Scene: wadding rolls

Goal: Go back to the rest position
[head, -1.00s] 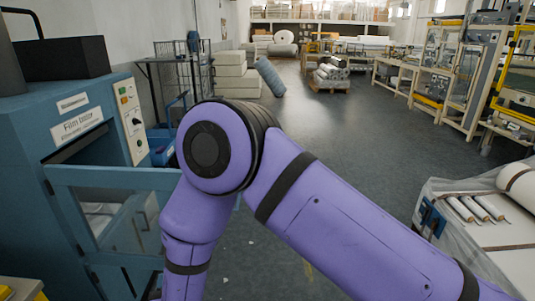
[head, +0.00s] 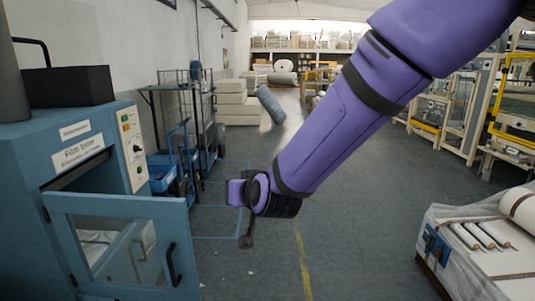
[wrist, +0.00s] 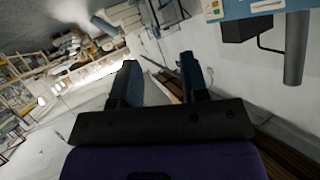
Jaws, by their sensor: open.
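My gripper (wrist: 162,85) shows in the wrist view with its two dark fingers spread apart and nothing between them. In the head view my purple arm reaches down from the upper right, and its wrist end hangs in the air over the aisle, to the right of the blue machine; the fingers cannot be made out clearly there. The blue film machine (head: 75,125) stands at the left. Its glazed door (head: 150,207) is swung open, with a dark handle at its right edge.
A pallet table (head: 440,215) with white rolls (head: 480,236) under plastic wrap stands at the right. A wire rack (head: 200,125) and stacked pale blocks (head: 236,103) are behind the machine. Shelving (head: 450,115) lines the far right. The grey floor in the middle is clear.

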